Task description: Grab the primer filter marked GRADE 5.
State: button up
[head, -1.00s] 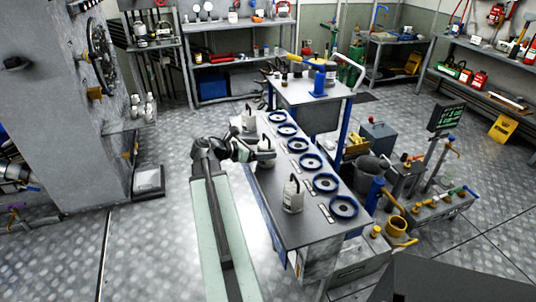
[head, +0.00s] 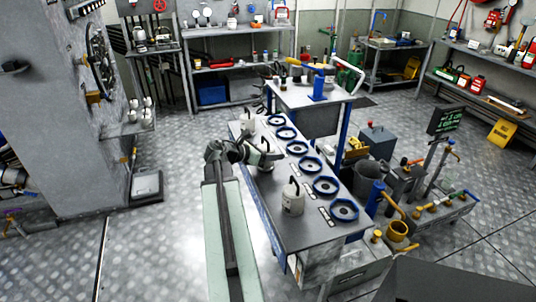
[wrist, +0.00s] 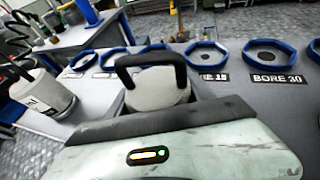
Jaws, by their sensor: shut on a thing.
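My gripper (head: 262,158) is over the left edge of the long grey bench, shut on a white canister with a black handle. That canister shows in the wrist view (wrist: 158,90), just beyond the gripper's pale body, which hides its lower part. I cannot see any grade mark on it. A second white canister (head: 292,199) stands upright at the near part of the bench. A third canister (head: 247,123) stands farther back and appears to be the one at the left in the wrist view (wrist: 42,98); its label is too blurred to read.
A row of blue rings (head: 325,187) runs along the bench's right side, with small plates beside them; one reads BORE 20 (wrist: 277,79). A raised grey table (head: 300,95) stands at the far end. Valves and pails crowd the right; open floor lies left.

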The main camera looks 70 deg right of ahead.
aim_at(271, 144)
notch_tip(271, 144, up, 10)
jog(key=p, duration=1)
jog(key=shift+r, duration=0.15)
